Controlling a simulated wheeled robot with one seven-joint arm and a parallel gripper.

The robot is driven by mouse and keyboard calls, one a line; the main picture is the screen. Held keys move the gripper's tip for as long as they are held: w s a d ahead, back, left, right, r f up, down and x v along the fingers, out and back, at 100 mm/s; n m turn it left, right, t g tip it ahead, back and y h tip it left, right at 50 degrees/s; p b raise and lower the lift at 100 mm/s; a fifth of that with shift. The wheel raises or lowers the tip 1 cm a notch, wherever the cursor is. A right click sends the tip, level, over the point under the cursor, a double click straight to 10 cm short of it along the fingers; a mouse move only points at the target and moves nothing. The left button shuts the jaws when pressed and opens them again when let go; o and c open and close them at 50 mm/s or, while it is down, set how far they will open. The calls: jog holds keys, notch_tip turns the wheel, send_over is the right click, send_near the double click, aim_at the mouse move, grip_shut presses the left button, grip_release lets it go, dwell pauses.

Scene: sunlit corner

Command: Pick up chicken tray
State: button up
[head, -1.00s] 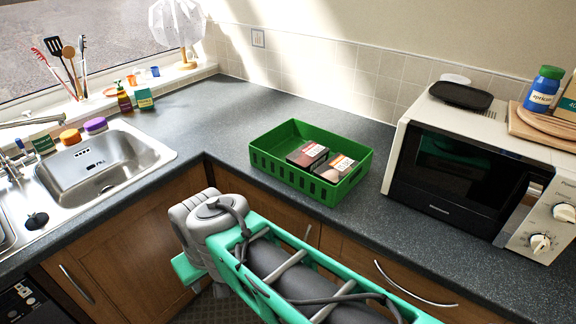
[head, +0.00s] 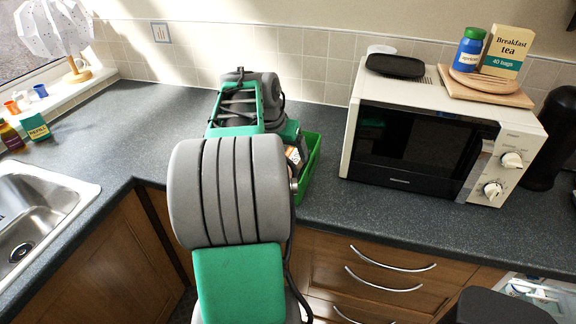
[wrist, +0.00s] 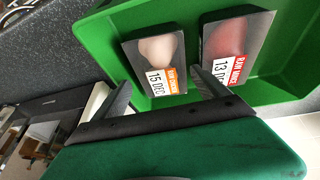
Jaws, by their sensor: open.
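The chicken tray (wrist: 156,55) is a dark flat pack with a pale window and an orange label reading "15 DEC". It lies in the green crate (wrist: 85,28), left of a second pack in the wrist view. My gripper (wrist: 162,80) is open and empty. Its right finger appears near the gap between the two packs, and its left finger near the chicken tray's lower left corner. I cannot tell how far above the packs the fingers are. In the head view, my arm hides most of the crate (head: 309,165) and my gripper.
A red-labelled raw meat pack (wrist: 230,48) dated 13 DEC lies beside the chicken tray. The microwave (head: 425,140) stands close right of the crate. The tiled wall (head: 305,60) is behind. The counter (head: 145,120) left of the crate is clear toward the sink (head: 45,205).

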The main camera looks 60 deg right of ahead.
aim_at(289, 162)
jog(key=x, duration=0.4)
jog(key=shift+w+a+f, duration=0.1)
jog(key=shift+f, duration=0.05)
jog(key=shift+c, duration=0.5)
jog(key=c, duration=1.3)
jog(key=shift+c, duration=0.5)
